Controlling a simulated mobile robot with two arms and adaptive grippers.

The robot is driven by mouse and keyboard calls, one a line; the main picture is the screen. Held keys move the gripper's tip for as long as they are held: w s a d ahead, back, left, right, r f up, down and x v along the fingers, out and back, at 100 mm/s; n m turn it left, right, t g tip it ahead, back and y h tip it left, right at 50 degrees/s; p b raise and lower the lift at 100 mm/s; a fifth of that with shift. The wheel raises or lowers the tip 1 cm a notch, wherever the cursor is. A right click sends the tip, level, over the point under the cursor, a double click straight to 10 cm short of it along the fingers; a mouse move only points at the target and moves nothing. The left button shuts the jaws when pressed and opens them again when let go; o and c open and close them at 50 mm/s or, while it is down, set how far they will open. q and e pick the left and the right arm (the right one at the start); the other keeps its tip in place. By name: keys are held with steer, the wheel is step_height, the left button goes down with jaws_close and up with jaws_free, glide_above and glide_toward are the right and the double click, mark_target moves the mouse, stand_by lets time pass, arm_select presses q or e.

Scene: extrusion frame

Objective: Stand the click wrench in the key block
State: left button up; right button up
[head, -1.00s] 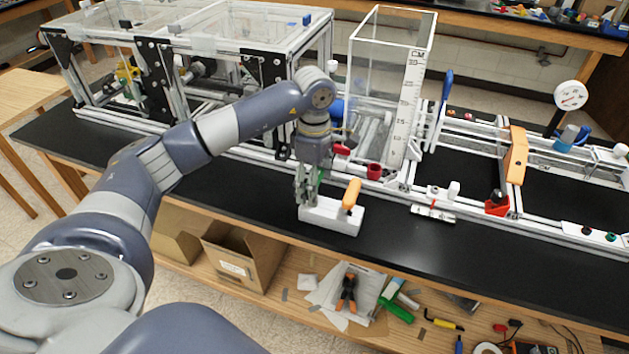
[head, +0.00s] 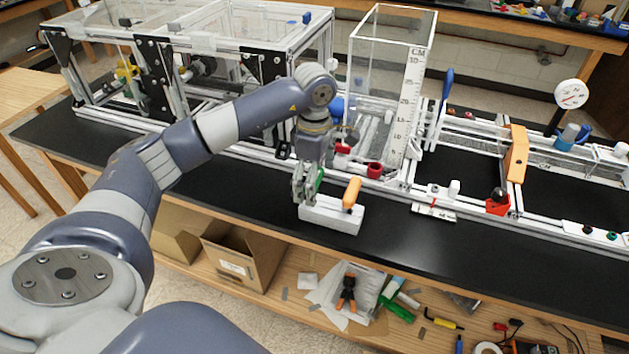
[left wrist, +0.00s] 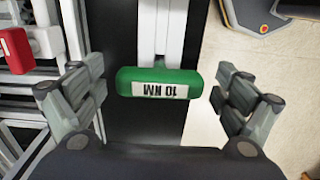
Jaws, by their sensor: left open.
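The click wrench has a green handle (left wrist: 160,83) marked "10 NM", seen from above in the left wrist view. The white key block (head: 335,216) lies on the black bench top, and its end shows behind the handle in the left wrist view (left wrist: 161,35). The handle is over the block's near end; its shaft and seating are hidden. My left gripper (head: 308,190) is over the block's left end, fingers open on either side of the handle with gaps. A bit of green (head: 319,181) shows by the fingers. My right gripper is not in view.
An orange-handled tool (head: 351,193) stands in the block, right of my left gripper. Behind are an aluminium rail frame, a clear tank (head: 390,85) with a scale, and red caps (head: 374,169). The bench front edge is close. Bare bench lies right of the block.

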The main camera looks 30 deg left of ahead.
arm_select(q)
step_height(320, 180, up, 11)
steer(key=shift+r, duration=0.2)
